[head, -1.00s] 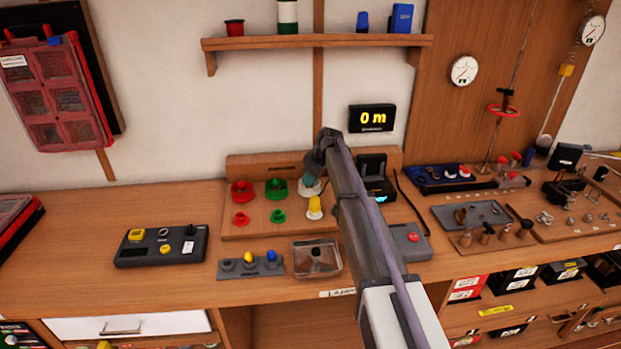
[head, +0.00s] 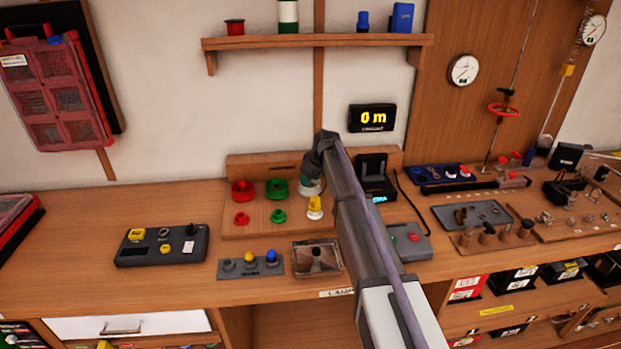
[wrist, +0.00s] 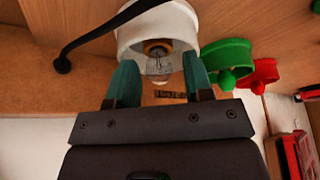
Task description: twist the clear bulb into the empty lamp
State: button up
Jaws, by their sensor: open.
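The white lamp (wrist: 155,28) shows close up in the wrist view, with a brass ring in its mouth. The clear bulb (wrist: 160,64) sits at that ring, its glass pointing out toward my gripper. I cannot tell how deep its base is seated. My gripper (wrist: 160,80) is open, with its two green fingertips apart on either side of the bulb. No firm contact with the glass shows. In the head view the white lamp (head: 308,190) is partly hidden behind my gripper (head: 312,178) and arm, and the bulb cannot be made out.
Left of the lamp stand a green (head: 276,188) and a red lamp (head: 242,191). Smaller red, green and yellow pieces stand in front. A dark cable (wrist: 85,42) passes beside the white lamp.

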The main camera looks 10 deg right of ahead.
jog(key=p+v, duration=1)
jog(key=shift+d+r, duration=0.15)
jog(key=shift+r, duration=0.2)
jog(key=s+a+m+g+h, duration=0.1)
jog(key=s+m, duration=0.1)
jog(key=s, duration=1.1)
jog(key=s+a+m+g+h, duration=0.1)
jog(key=s+m, duration=0.2)
jog(key=s, duration=1)
jog(key=s+f+m+g, duration=0.1)
jog(key=s+m, duration=0.1)
jog(key=s, duration=1.2)
jog(key=shift+a+m+g+h, duration=0.3)
jog(key=shift+a+m+h, duration=0.1)
jog(key=shift+f, duration=0.1)
jog(key=shift+c, duration=0.2)
